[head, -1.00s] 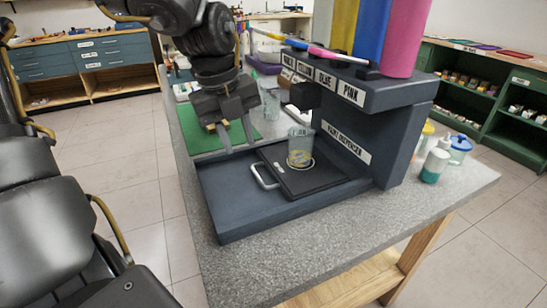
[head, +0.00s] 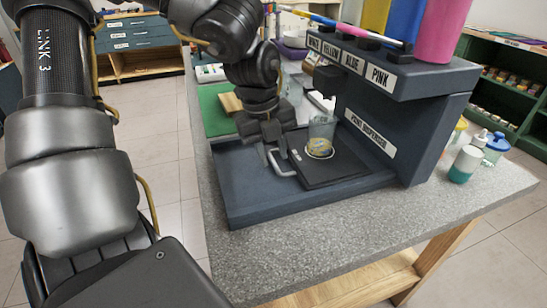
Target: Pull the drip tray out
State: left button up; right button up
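The drip tray (head: 338,170) is a flat black plate with a pale loop handle (head: 277,168) on its left side. It lies in the dark blue base of the paint dispenser (head: 425,130). A clear cup (head: 320,132) with a yellowish bottom stands upright on the tray. My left gripper (head: 273,154) points down at the handle, its fingers apart and close around the upper part of the loop. I cannot tell whether they touch it. My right gripper is not in view.
Paint tubes, including a pink one (head: 443,30), stand on top of the dispenser. Small bottles (head: 466,163) stand to its right. A green mat (head: 214,110) lies behind. The grey counter (head: 300,240) in front of the base is clear.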

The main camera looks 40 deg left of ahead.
pick_arm(q)
jog(key=shift+w+f, duration=0.1)
jog(key=shift+f, duration=0.55)
grip_shut()
